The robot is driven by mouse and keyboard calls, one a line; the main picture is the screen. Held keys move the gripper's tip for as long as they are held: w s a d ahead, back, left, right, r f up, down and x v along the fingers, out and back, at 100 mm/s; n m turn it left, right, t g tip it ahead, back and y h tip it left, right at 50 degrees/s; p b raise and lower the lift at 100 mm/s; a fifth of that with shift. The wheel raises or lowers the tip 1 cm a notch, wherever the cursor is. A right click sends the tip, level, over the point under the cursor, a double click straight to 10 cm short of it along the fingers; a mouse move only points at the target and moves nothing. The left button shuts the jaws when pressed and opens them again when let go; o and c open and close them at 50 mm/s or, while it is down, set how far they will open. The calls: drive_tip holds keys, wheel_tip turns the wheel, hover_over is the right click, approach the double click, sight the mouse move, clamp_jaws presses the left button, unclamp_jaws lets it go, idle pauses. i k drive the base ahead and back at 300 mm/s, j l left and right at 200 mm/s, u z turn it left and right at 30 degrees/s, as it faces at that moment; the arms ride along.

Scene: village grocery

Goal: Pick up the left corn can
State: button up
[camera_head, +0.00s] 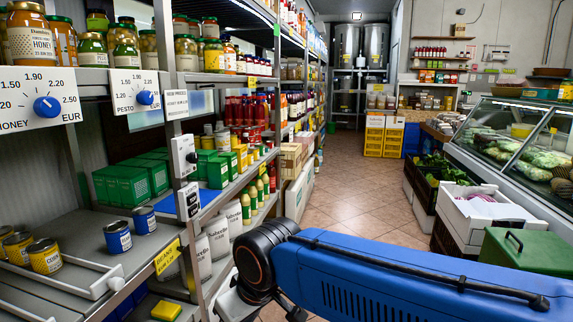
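On the grey shelf at the lower left are several yellow cans with dark lids: one (44,257) in front, one (17,247) to its left, and another (4,233) partly cut by the picture edge. Two blue cans, one (118,238) to the left and one (144,220) to the right, stand farther right on the same shelf. The labels are too small to read, so I cannot tell for sure which are corn; yellow suits it. My blue arm crosses the lower right. My gripper is not in view.
A light grey rail frame (100,287) lies in front of the yellow cans. Price dials (46,104) and jars hang or stand above. A dark post (168,110) divides the shelving. The tiled aisle (345,195) is clear; crates and a glass counter line the right.

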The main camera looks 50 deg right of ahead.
sight(249, 153)
drive_tip(key=z, duration=1)
drive_tip(key=i+l, duration=0.35)
drive_tip(key=i+l+z, duration=0.1)
drive_tip(key=i+l, duration=0.25)
drive_tip(key=i, duration=0.2)
drive_tip(key=i+l, duration=0.3)
drive_tip(key=i, duration=0.15)
drive_tip(key=l+z, duration=0.05)
